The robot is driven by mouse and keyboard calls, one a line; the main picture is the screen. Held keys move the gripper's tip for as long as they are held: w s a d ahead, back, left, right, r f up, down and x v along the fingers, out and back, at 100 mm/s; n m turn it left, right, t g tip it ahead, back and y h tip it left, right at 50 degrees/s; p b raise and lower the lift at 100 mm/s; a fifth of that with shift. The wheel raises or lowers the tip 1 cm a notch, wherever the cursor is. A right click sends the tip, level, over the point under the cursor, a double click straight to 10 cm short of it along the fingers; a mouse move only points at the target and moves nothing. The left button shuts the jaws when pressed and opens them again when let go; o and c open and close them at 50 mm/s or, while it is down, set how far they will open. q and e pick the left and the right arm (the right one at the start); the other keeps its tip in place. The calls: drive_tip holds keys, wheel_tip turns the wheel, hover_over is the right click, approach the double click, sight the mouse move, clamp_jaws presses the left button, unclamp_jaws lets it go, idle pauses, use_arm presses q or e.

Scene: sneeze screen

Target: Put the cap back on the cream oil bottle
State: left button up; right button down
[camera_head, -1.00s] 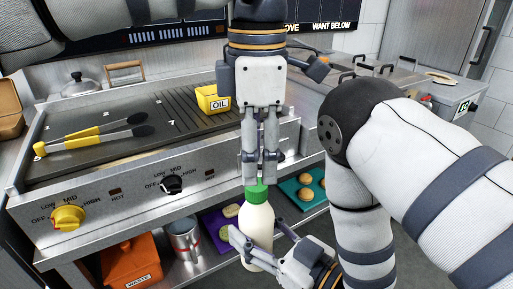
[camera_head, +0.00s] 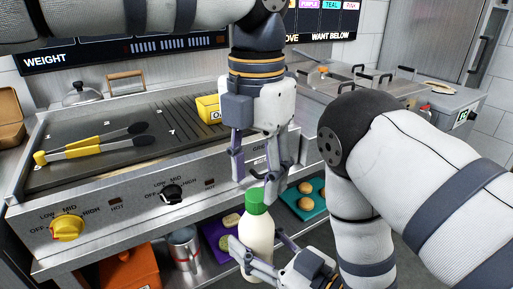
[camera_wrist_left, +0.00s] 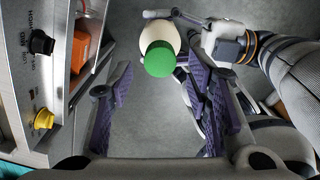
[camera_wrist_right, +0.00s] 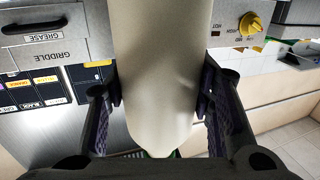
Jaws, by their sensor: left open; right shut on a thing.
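The cream oil bottle (camera_head: 256,235) stands upright in front of the griddle, held by my right gripper (camera_head: 250,262), which is shut around its body. The bottle also fills the middle of the right wrist view (camera_wrist_right: 165,70). The green cap (camera_head: 257,200) sits on top of the bottle; whether it is fully seated cannot be told. My left gripper (camera_head: 255,190) is open and empty just above the cap, fingers pointing down. In the left wrist view, the cap (camera_wrist_left: 160,59) lies beyond the spread fingers (camera_wrist_left: 160,95), apart from them.
The griddle (camera_head: 100,165) with yellow-handled tongs and a yellow oil box (camera_head: 208,108) is behind. A shelf below holds an orange waste bin (camera_head: 130,268), a metal cup (camera_head: 186,250), a purple tray (camera_head: 212,245) and a teal tray (camera_head: 300,208). Open floor lies beneath the bottle.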

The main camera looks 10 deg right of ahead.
sight(256, 194)
use_arm(q)
drive_tip(key=shift+f, duration=1.75)
clamp_jaws()
drive_tip(key=shift+m, duration=0.9)
drive_tip(key=shift+o, duration=0.7)
unclamp_jaws()
